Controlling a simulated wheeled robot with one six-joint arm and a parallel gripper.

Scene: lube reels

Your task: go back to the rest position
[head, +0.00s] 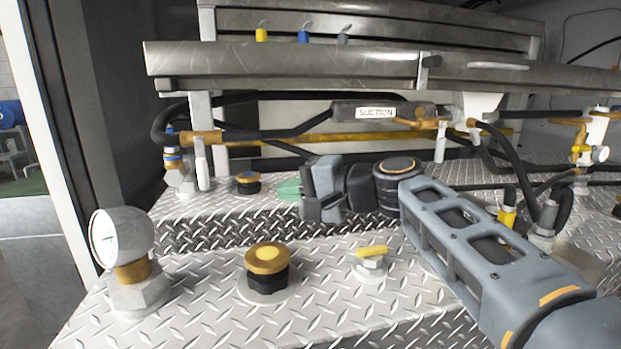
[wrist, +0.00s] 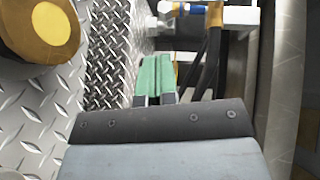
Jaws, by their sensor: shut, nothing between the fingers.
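My gripper (head: 289,190) is at the middle of the head view, its green-tipped fingers pointing left. It is low over the upper step of the tread-plate deck. In the wrist view my gripper (wrist: 155,75) shows its two green fingers side by side, closed with nothing between them. My arm reaches in from the lower right of the head view. No rest position is marked in either view.
A black-and-gold cap (head: 267,265), a pressure gauge (head: 122,240) and a yellow-handled valve (head: 372,257) stand on the tread plate in front. A smaller cap (head: 248,182) is left of my fingers. Behind are the pipe labelled SUCTION (head: 376,112), black hoses and grey rails (head: 290,62).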

